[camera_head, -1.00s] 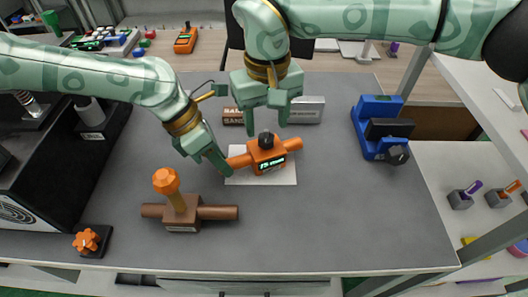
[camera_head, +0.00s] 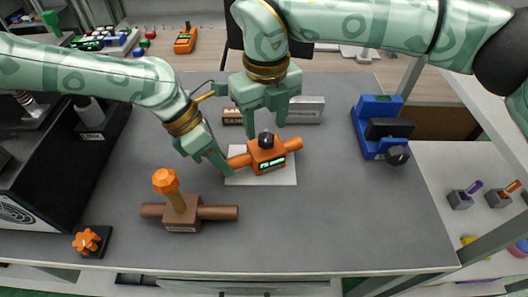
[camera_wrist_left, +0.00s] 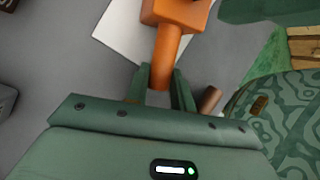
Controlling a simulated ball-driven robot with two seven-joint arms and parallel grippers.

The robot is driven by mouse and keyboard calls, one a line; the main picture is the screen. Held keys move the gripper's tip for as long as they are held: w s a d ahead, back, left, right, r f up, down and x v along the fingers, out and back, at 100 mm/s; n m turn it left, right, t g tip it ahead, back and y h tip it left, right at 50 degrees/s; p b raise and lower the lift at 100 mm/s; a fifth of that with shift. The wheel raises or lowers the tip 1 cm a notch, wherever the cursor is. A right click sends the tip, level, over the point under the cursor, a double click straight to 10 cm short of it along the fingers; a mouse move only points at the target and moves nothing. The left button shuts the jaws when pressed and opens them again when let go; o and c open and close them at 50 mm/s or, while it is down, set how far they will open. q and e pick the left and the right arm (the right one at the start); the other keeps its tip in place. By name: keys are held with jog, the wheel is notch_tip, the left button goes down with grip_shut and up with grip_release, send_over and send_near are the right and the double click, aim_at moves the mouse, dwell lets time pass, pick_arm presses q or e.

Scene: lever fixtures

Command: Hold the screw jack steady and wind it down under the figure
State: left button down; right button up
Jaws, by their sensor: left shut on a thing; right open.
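The orange screw jack (camera_head: 267,158) sits on a white plate (camera_head: 262,180) on the grey table. It has a black knob (camera_head: 266,137) on top, a lit display (camera_head: 272,164) too small to read, and an orange bar out of each side. My left gripper (camera_head: 222,166) is shut on the left bar (camera_head: 239,161); in the left wrist view this bar (camera_wrist_left: 164,70) runs between its fingers (camera_wrist_left: 164,88). My right gripper (camera_head: 265,128) is open, fingers pointing down, with one fingertip on each side of the knob. I cannot tell whether they touch it.
A brown fixture (camera_head: 182,213) with an orange faceted knob stands at front left, beside a small orange star knob (camera_head: 88,240). A blue device (camera_head: 380,127) stands at right. Two labelled blocks (camera_head: 305,111) lie behind the jack. The table's front right is clear.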

aim_at(267, 137)
jog(key=m, duration=1.2)
jog(key=shift+m, duration=0.4)
jog(key=m, duration=0.5)
jog(key=shift+m, duration=0.4)
jog(key=m, duration=0.5)
jog(key=shift+m, duration=0.4)
jog(key=shift+f, duration=2.25)
jog(key=shift+s+d+f, duration=0.1)
jog(key=shift+d+f, duration=0.05)
jog(key=shift+f, duration=0.2)
